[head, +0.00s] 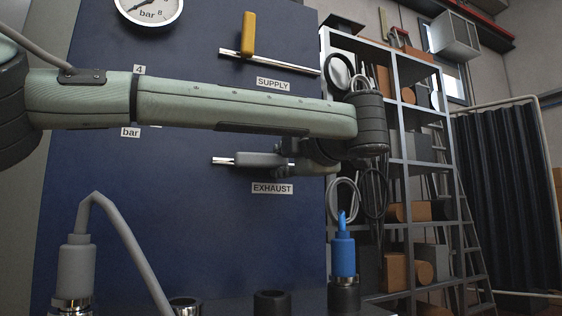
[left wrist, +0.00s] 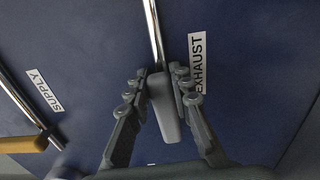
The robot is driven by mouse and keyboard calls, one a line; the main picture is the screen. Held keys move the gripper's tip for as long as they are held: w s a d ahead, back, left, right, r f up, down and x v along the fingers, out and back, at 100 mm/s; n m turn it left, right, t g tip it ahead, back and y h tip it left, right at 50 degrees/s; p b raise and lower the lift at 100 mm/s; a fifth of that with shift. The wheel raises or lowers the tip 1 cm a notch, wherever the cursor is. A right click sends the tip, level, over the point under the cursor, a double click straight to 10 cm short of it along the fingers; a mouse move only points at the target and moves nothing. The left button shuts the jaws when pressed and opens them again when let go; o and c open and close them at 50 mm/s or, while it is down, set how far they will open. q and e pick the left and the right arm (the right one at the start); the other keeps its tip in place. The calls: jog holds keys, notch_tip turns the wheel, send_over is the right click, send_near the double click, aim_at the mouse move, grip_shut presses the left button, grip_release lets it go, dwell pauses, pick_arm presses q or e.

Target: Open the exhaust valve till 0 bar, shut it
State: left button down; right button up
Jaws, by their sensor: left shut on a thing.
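The grey exhaust valve handle (head: 262,159) lies level, in line with its pipe, above the EXHAUST label (head: 272,188). In the left wrist view the handle (left wrist: 165,108) is between the two fingers of my left gripper (left wrist: 163,88), which is shut on it. In the head view this gripper (head: 296,160) is partly hidden behind my arm, at the handle's right part. The pressure gauge (head: 150,8) is cut off by the top edge, and its reading cannot be told. My right gripper is out of view.
The yellow supply handle (head: 249,34) stands upright, across its pipe, on the blue panel (head: 200,240). A shelf (head: 395,160) stands right of the panel. A blue connector (head: 343,255) and a grey hose plug (head: 75,262) are low in front.

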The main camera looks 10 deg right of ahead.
pick_arm(q)
jog(key=c, duration=1.3)
grip_release()
jog(key=v, duration=1.2)
